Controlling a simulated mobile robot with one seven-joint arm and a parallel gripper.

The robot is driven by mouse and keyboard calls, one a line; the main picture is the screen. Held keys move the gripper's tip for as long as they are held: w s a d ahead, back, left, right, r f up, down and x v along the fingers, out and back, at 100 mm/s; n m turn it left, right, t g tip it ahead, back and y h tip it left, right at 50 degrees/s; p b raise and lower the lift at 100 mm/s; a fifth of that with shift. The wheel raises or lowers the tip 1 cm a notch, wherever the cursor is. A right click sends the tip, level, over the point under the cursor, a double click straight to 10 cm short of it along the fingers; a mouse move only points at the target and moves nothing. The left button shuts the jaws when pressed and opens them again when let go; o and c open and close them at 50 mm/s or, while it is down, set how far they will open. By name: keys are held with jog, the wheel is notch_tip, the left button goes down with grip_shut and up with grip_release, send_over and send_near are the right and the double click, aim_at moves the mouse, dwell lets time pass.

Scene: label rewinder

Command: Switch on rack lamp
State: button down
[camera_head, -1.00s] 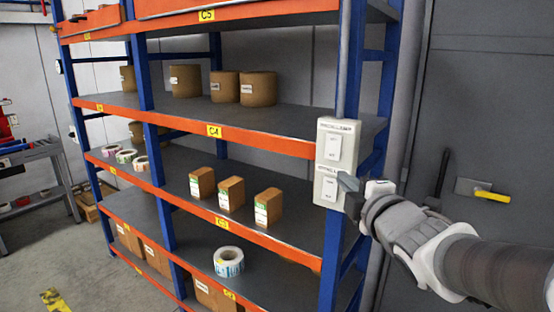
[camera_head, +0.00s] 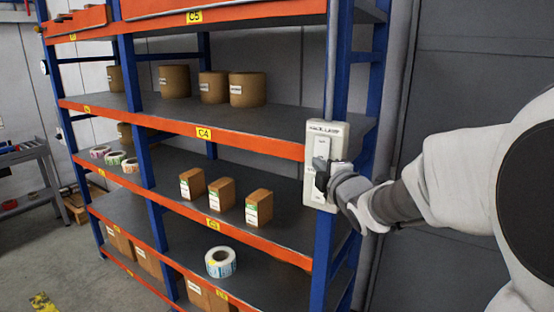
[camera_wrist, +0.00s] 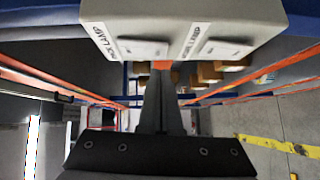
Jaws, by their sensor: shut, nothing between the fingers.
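A pale switch box (camera_head: 313,135) is mounted on the blue rack post at the right end of the shelves. Its upper rocker (camera_head: 321,147) sits under a label reading RACK LAMP; the lower one is mostly hidden behind my gripper (camera_head: 321,181). In the wrist view the box (camera_wrist: 185,20) fills the top, with a rocker (camera_wrist: 142,48) beside the RACK LAMP label and a second rocker (camera_wrist: 222,49) to the right. My gripper (camera_wrist: 163,68) is shut and empty, its tips close to the box near the left rocker. I cannot tell whether they touch it.
The blue and orange rack (camera_head: 203,133) holds brown cylindrical containers (camera_head: 247,89), small cartons (camera_head: 221,193) and label rolls (camera_head: 220,262). A grey wall (camera_head: 450,70) stands to the right behind my arm. Open floor (camera_head: 70,265) lies at the lower left.

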jog(key=shift+w+d+f, duration=0.1)
jog(key=shift+w+d, duration=0.45)
jog(key=shift+w, duration=0.2)
jog(key=b, duration=0.2)
jog(key=shift+w+d+f+b, duration=0.1)
jog(key=shift+w+d+b, duration=0.05)
jog(key=shift+w+b, duration=0.15)
jog(key=shift+s, duration=0.1)
